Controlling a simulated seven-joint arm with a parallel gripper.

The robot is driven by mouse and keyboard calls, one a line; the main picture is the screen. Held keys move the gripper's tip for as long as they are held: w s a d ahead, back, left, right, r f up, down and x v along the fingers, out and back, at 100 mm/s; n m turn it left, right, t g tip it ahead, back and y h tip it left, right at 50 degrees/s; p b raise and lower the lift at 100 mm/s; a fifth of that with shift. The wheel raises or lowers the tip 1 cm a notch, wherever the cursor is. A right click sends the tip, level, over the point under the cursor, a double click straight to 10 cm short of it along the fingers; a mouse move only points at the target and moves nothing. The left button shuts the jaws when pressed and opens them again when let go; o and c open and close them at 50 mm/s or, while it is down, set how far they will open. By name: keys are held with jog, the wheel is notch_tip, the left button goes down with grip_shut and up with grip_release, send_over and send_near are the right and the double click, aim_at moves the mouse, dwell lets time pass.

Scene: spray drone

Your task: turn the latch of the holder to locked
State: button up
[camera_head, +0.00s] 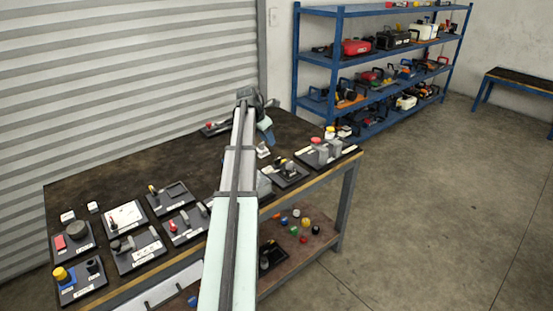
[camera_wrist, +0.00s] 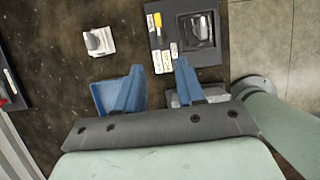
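My gripper (camera_wrist: 160,68) shows in the wrist view as two blue fingers, spread apart with nothing between the tips. It is above the dark tabletop. A black plate (camera_wrist: 212,62) with a grey metallic fitting (camera_wrist: 200,28), a yellow piece (camera_wrist: 154,21) and small labels lies just beyond the right finger. I cannot tell surely whether this is the holder, or which part is its latch. What seems to be the same plate is in the head view (camera_head: 290,177), right of my arm. In the head view my arm hides part of the table, and the fingers are not clear.
A small white block with a grey top (camera_wrist: 97,41) lies left of the plate. Several device plates (camera_head: 135,252) cover the table's left front. A stocked blue shelf (camera_head: 341,60) stands behind.

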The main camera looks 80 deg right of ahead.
aim_at(277, 159)
jog(key=x, duration=1.3)
grip_shut()
